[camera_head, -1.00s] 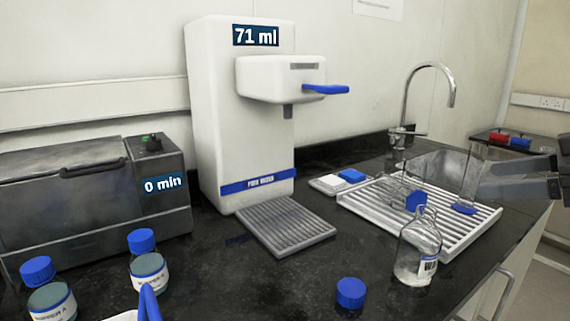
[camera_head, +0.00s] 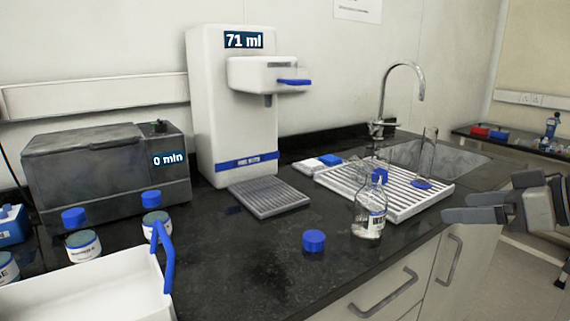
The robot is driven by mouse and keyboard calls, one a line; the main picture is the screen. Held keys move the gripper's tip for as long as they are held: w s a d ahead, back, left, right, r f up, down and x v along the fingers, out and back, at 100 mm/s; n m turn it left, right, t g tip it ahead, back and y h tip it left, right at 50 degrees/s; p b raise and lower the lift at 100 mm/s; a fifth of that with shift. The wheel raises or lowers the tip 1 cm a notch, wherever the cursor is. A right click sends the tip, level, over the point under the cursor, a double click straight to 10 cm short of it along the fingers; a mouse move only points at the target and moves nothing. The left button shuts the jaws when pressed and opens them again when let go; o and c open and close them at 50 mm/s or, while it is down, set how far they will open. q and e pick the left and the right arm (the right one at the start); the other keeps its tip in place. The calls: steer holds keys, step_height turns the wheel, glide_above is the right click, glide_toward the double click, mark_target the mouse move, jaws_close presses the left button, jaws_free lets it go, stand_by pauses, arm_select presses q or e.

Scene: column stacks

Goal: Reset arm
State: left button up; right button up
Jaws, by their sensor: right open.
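My right gripper (camera_head: 477,207) is at the right, in front of the counter edge. Its jaws are open and nothing shows between them. A clear glass bottle (camera_head: 369,212) with a white label stands uncapped on the counter, left of the gripper. A blue cap (camera_head: 314,241) lies on the counter left of the bottle. A white drying rack (camera_head: 407,200) behind holds a tall glass cylinder (camera_head: 428,155) with a blue base and another piece of glassware with blue on it. My left gripper is not in view.
A white water dispenser (camera_head: 215,110) reads 71 ml, with a grey drip tray (camera_head: 268,197) before it. A dark bath (camera_head: 100,165) reads 0 min. Blue-capped bottles (camera_head: 83,246) and a white carrier (camera_head: 90,300) with a blue handle stand front left.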

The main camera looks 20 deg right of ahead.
steer(key=w+a+f+m+g+h+p, duration=0.15)
steer(key=a+f, duration=0.25)
steer(key=f, duration=0.8)
steer(key=a+f+m+h, duration=0.1)
steer(key=a+f+m, duration=0.15)
steer(key=f, duration=0.95)
steer(key=s+a+f+n, duration=0.1)
steer(key=s+a+f, duration=0.1)
steer(key=a, duration=0.5)
steer(key=s+a+f+n+p, duration=0.1)
steer(key=s+a+f, duration=0.2)
steer(key=a, duration=0.4)
steer(key=s+a+f+y+p, duration=0.1)
steer(key=s+a+f, duration=0.2)
steer(key=a, duration=0.4)
steer(key=shift+s+n, duration=0.4)
steer(key=shift+s, duration=0.2)
